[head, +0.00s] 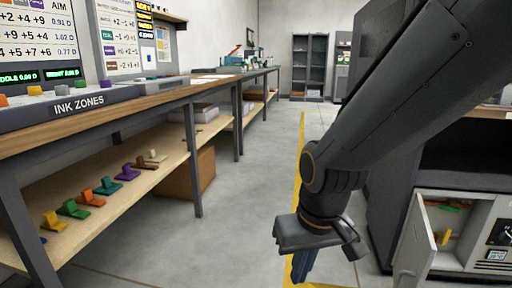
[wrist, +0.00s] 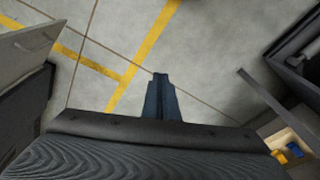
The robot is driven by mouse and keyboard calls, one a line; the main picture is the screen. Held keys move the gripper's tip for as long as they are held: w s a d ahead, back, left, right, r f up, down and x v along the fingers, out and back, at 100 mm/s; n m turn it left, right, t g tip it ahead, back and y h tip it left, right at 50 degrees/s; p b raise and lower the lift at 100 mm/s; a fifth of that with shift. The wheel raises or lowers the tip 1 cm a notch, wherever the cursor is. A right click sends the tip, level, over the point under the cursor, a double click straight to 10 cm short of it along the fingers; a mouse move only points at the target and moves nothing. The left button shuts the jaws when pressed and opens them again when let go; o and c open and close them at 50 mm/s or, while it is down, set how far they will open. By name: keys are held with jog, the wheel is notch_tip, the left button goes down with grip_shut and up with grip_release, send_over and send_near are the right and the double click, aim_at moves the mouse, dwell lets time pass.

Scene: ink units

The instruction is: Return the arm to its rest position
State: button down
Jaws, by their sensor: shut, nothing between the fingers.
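My gripper (head: 304,266) hangs at the end of my dark arm, right of centre in the head view, and points down over the floor. In the wrist view my gripper (wrist: 161,78) shows its blue-grey fingers together, with bare floor beyond them. It is shut and empty. It touches nothing that I can see.
A long workbench (head: 180,93) runs along the left, with colored pieces on its lower shelf (head: 120,214). A cardboard box (head: 188,176) stands under it. At right a cabinet door (head: 414,240) stands open beside the gripper. The aisle floor (head: 252,185) between is clear.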

jog(key=s+a+n+g+b, duration=0.2)
jog(key=s+a+n+b, duration=0.15)
jog(key=s+a, duration=0.65)
jog(key=d+r+m+p, duration=0.2)
jog(key=d+r+p, duration=0.5)
jog(key=p, duration=0.5)
jog(key=d+r+m+p, duration=0.2)
jog(key=d+r+p, duration=0.4)
jog(key=r+p, duration=0.6)
jog(key=d+r+m+h+p, duration=0.1)
jog(key=d+r+m+p, duration=0.1)
jog(key=d+r+p, duration=0.5)
notch_tip(320, 180, up, 2)
jog(key=p, duration=0.6)
jog(key=shift+d+r, duration=0.25)
jog(key=shift+d, duration=0.05)
jog(key=shift+s+m, duration=0.1)
jog(key=shift+m, duration=0.15)
